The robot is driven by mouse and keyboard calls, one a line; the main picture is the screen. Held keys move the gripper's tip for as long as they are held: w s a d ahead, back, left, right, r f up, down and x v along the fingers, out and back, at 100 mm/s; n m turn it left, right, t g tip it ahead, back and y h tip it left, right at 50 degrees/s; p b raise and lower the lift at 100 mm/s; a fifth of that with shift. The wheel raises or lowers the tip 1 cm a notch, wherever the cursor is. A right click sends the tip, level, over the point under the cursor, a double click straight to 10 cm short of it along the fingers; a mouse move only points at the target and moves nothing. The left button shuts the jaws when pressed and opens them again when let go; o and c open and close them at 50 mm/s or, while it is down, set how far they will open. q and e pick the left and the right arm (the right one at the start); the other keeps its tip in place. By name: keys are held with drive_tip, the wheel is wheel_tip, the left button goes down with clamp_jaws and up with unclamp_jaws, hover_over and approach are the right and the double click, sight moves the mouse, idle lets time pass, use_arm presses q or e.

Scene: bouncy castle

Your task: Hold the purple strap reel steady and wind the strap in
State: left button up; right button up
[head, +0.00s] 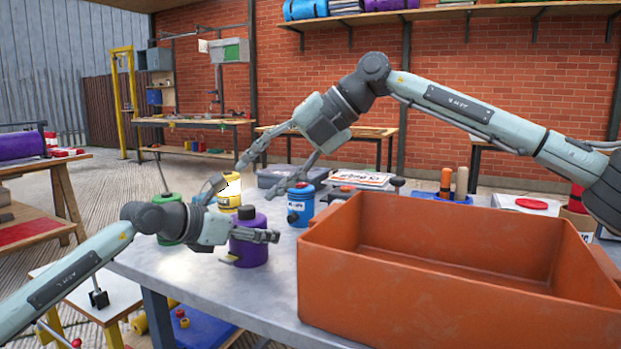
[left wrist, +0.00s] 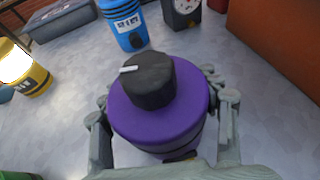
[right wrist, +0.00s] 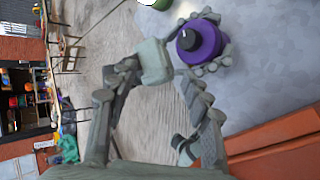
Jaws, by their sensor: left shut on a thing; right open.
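The purple strap reel (head: 249,247) stands upright on the grey table, with a black knob on top. In the left wrist view the reel (left wrist: 160,118) sits between my left fingers, and its black knob (left wrist: 147,80) carries a white mark. My left gripper (head: 262,240) is shut around the reel's sides. My right gripper (head: 278,160) is open and empty in the air above and behind the reel. In the right wrist view the reel (right wrist: 200,45) is at the upper right, apart from the open right fingers (right wrist: 152,80). I cannot make out any loose strap clearly.
A large orange bin (head: 400,300) fills the table's right front. A grey tray (head: 290,177) lies further back.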

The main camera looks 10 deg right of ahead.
drive_tip(key=a+m, duration=0.1)
drive_tip(key=m, duration=0.3)
wheel_tip(320, 180, up, 2)
drive_tip(key=r+m+y, duration=0.1)
drive_tip(key=m+y, duration=0.3)
drive_tip(key=m, duration=1.1)
hover_over(249, 207)
drive_tip(key=shift+g, duration=0.3)
drive_tip(key=f, duration=0.6)
drive_tip(key=d+f, duration=0.1)
drive_tip(key=f, duration=0.3)
drive_tip(key=shift+s, duration=0.1)
drive_tip(key=shift+a+f, duration=0.1)
drive_tip(key=shift+f, duration=0.15)
drive_tip(key=n+g, duration=0.2)
drive_tip(key=g, duration=0.1)
drive_tip(key=shift+w+n, duration=0.25)
drive_tip(key=shift+n, duration=0.15)
drive_tip(key=v, duration=1.2)
drive_tip(key=shift+w+g, duration=0.15)
drive_tip(key=shift+g, duration=0.15)
drive_tip(key=shift+f, duration=0.1)
